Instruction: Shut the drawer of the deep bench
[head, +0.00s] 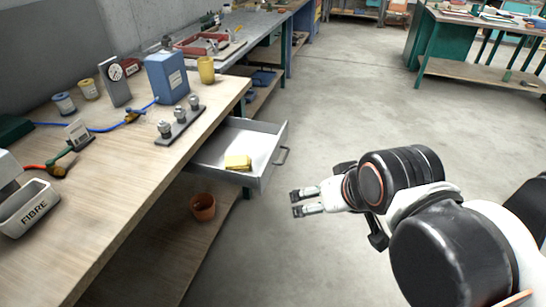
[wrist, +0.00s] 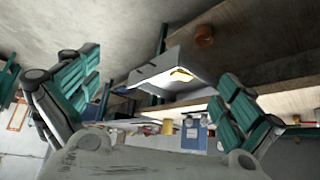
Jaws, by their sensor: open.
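The deep bench (head: 125,187) is the wooden-topped bench on the left in the head view. Its grey metal drawer (head: 254,166) is pulled out to the right, with a yellow item (head: 238,162) inside and a handle (head: 281,156) on its front. My gripper (head: 302,203) is open and empty, to the right of and nearer than the drawer front, apart from it. In the wrist view the drawer (wrist: 168,68) shows ahead between the open fingers (wrist: 155,100), the view being turned over.
A terracotta pot (head: 202,207) stands on the bench's lower shelf. A valve block (head: 180,126), a blue box (head: 167,77) and a yellow cup (head: 206,70) stand on the bench top. The concrete floor (head: 335,95) to the right of the drawer is clear.

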